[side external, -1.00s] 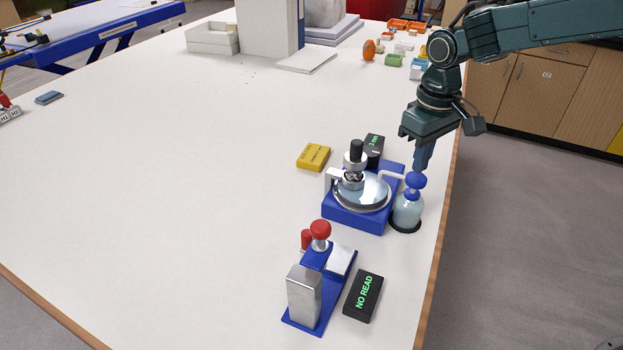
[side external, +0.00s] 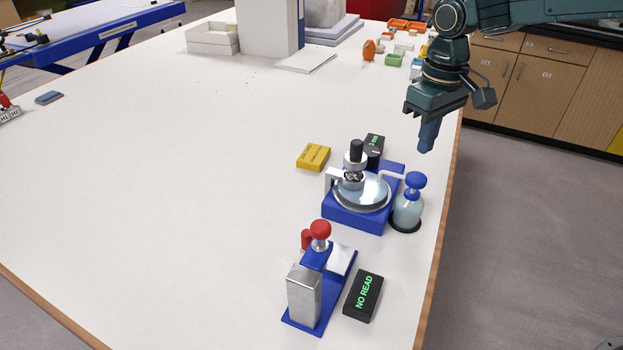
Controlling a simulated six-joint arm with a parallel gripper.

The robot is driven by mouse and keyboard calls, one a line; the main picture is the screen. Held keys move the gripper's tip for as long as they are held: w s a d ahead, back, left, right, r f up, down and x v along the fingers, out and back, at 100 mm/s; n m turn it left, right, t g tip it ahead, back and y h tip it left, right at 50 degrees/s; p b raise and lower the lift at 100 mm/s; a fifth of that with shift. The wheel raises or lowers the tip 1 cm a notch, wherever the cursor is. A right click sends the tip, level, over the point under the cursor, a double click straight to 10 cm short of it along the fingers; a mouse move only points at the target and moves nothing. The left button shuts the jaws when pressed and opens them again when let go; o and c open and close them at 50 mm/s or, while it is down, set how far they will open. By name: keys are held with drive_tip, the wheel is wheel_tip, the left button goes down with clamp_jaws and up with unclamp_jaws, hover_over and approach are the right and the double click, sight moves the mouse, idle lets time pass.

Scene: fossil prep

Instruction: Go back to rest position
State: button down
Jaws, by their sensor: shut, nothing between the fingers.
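My gripper (side external: 427,146) hangs pointing down at the right side of the table. Its fingers are shut with nothing between them. It is above and apart from the blue-capped bottle (side external: 408,210), which stands upright in a dark round base. The bottle is close beside the blue device with a round metal plate (side external: 361,194).
A blue stand with a red knob (side external: 320,230) and a steel block sits in front, beside a black "NO READ" display (side external: 363,296). A yellow box (side external: 313,157) and a black display (side external: 375,143) lie behind.

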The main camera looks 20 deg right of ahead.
drive_tip(key=shift+s+d+r, duration=0.2)
drive_tip(key=shift+s+r, duration=0.05)
drive_tip(key=shift+r, duration=0.1)
drive_tip(key=s+d+r+m+t, duration=0.15)
drive_tip(key=s+d+r, duration=0.3)
drive_tip(key=s, duration=0.55)
drive_tip(key=s+d+r+m+t, duration=0.1)
drive_tip(key=s+d+r+t, duration=0.3)
drive_tip(key=s, duration=0.6)
drive_tip(key=s+d+f, duration=0.2)
drive_tip(key=s+d, duration=0.1)
drive_tip(key=s, duration=0.4)
drive_tip(key=shift+d+f, duration=0.15)
drive_tip(key=shift+f, duration=0.05)
